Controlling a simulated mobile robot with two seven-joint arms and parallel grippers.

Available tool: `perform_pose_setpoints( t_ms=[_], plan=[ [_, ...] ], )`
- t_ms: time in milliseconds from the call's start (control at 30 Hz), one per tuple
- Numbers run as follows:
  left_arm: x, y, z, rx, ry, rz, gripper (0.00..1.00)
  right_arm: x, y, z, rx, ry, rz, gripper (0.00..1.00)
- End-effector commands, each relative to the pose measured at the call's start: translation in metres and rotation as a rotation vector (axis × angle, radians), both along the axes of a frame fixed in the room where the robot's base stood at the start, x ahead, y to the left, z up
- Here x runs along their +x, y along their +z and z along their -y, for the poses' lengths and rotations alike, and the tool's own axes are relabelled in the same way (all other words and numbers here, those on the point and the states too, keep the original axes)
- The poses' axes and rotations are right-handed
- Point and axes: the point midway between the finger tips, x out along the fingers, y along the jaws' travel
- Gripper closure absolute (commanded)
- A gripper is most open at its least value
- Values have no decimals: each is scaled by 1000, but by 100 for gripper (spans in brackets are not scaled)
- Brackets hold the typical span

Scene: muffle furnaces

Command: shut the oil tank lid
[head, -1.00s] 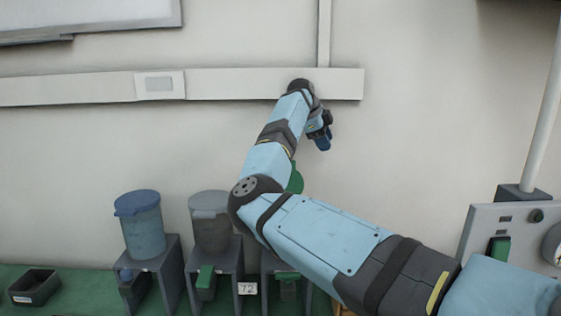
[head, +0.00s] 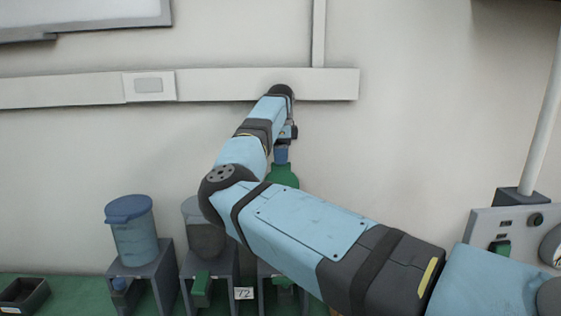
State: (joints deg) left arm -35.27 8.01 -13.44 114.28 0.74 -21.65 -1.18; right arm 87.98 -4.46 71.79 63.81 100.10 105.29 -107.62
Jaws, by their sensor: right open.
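Three tanks stand in a row on dark stands. The left tank (head: 136,240) has a blue lid (head: 128,208) lying on top. The middle tank (head: 205,238) is grey and partly behind my right arm. Above the right stand a green lid (head: 284,177) shows, seemingly raised upright; its lower part and its tank are hidden by my arm. My right gripper (head: 281,158) is open, just above or in front of the green lid's top edge; I cannot tell whether they touch. My left gripper is not in view.
A number card (head: 244,293) reading 72 stands by the stands on the green bench top (head: 75,290). A dark tray (head: 23,295) is at the far left. A grey control panel (head: 499,232) is at the right. The wall above is mostly free.

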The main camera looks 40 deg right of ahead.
Motion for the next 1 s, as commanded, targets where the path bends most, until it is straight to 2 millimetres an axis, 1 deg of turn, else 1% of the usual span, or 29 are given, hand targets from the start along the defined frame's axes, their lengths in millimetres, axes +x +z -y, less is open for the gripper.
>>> perform_pose_setpoints(
  t_ms=[100,200,333,567,600,667,700,733,1000],
  plan=[
    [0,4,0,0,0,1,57,0,-15,0,-2,-1,-1,60],
    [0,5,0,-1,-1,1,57,0,-24,0,-2,-1,-1,60],
    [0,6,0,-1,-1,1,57,0,-28,0,-1,-1,0,60],
    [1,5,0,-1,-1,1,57,0,-28,0,-1,-1,0,60],
    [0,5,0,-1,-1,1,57,0,-28,0,-1,-1,0,69],
    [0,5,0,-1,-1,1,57,0,-28,1,-1,-1,0,83],
    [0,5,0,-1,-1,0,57,0,-28,1,-1,-1,0,92],
    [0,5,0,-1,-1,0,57,0,-28,1,-1,-1,0,99],
    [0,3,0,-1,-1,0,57,0,-29,1,-5,-1,4,100]
  ],
)
